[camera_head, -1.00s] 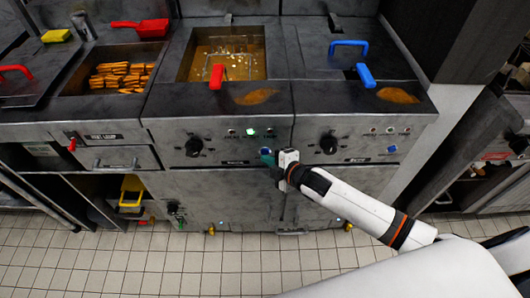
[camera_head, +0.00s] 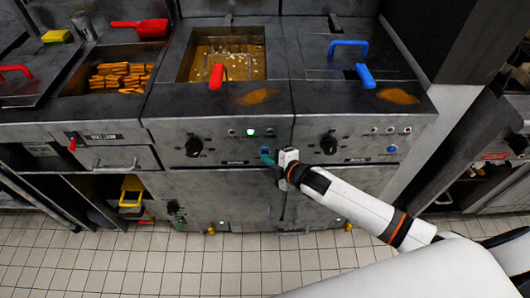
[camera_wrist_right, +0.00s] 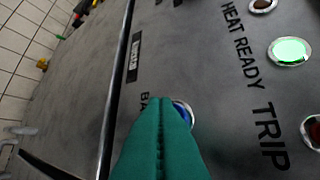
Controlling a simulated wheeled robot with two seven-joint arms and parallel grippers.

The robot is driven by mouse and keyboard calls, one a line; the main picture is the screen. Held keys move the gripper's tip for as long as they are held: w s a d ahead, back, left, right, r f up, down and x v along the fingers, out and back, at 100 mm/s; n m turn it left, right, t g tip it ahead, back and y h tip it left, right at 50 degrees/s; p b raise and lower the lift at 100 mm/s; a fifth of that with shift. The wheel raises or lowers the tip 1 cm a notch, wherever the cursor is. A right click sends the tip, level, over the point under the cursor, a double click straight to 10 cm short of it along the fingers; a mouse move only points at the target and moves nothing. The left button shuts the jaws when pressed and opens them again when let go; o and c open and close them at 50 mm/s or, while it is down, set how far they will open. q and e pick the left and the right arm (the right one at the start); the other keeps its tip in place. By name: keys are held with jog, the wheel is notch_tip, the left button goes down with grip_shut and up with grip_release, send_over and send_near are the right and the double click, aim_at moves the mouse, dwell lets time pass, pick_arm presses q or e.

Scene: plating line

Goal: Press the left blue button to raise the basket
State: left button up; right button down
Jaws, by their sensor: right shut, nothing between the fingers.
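The left blue button (camera_head: 265,150) is on the front panel of the middle fryer. In the right wrist view the blue button (camera_wrist_right: 184,112) is mostly hidden behind my fingertips. My right gripper (camera_head: 268,158) has teal fingers, shut and empty, with the tips at the button; I cannot tell whether they touch it. The fingers also fill the lower middle of the right wrist view (camera_wrist_right: 160,105). The wire basket (camera_head: 229,66) with a red handle (camera_head: 216,76) is in the middle fryer vat among pale pieces and oil. My left gripper is out of view.
A green light (camera_head: 251,132) glows on the panel above the button. A knob (camera_head: 194,147) is to its left, and another knob (camera_head: 329,144) to its right. A second blue button (camera_head: 392,149) is farther right. A blue handle (camera_head: 366,76) stands over the right fryer.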

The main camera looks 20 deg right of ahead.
jog(key=shift+w+d, duration=0.1)
jog(key=shift+w, duration=0.15)
jog(key=shift+s+p, duration=0.4)
jog(key=shift+s, duration=0.05)
jog(key=s+a+p, duration=0.2)
jog(key=s+p, duration=0.1)
jog(key=s, duration=0.2)
jog(key=shift+s, duration=0.4)
dwell(0.6)
